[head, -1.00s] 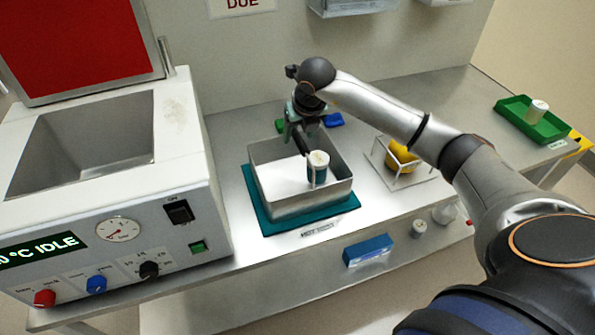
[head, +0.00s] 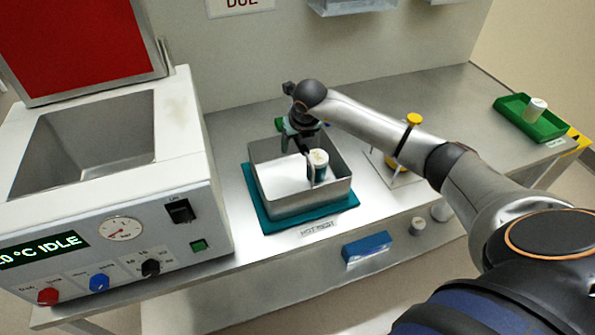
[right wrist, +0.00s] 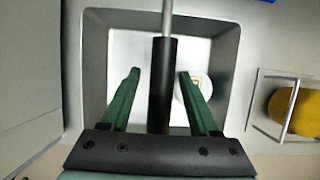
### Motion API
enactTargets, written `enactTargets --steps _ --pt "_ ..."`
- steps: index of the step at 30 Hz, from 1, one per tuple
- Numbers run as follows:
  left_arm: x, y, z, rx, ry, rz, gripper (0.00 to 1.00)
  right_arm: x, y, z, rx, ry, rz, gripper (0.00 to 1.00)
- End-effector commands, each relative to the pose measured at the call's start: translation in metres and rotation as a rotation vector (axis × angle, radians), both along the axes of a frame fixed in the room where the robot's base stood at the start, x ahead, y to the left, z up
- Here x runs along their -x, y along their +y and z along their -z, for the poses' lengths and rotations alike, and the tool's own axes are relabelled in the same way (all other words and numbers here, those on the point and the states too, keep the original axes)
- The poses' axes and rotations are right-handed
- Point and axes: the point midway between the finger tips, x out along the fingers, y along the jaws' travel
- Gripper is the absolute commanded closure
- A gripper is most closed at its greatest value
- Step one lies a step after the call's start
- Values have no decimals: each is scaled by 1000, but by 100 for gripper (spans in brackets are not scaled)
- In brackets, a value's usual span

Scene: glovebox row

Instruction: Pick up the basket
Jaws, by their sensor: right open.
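The basket appears to be the grey metal bin (head: 322,200) with a pale floor, standing on a teal mat (head: 268,226) on the bench. A white-capped jar (head: 318,166) stands inside it at the right; it is partly hidden behind a finger in the right wrist view (right wrist: 190,96). A black grip (right wrist: 161,85) on a thin metal rod shows over the bin in the right wrist view. My right gripper (right wrist: 157,73) is open, with its green fingers on either side of this grip and apart from it. In the head view my right gripper (head: 303,150) is over the bin. My left gripper is out of view.
A white bath unit (head: 190,130) with a display stands left of the bin. A wire rack holding a yellow object (right wrist: 300,112) is to the right, partly behind my arm. A green tray (head: 545,122) with a white-capped jar sits far right.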

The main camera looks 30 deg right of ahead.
Motion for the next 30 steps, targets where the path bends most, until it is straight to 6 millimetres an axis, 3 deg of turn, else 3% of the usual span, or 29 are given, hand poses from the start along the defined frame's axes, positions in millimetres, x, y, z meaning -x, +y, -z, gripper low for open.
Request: enactTargets --steps 17,30 --pt "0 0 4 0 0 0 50 0 0 4 0 0 0 39" --pt "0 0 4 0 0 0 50 0 0 4 0 0 0 89"
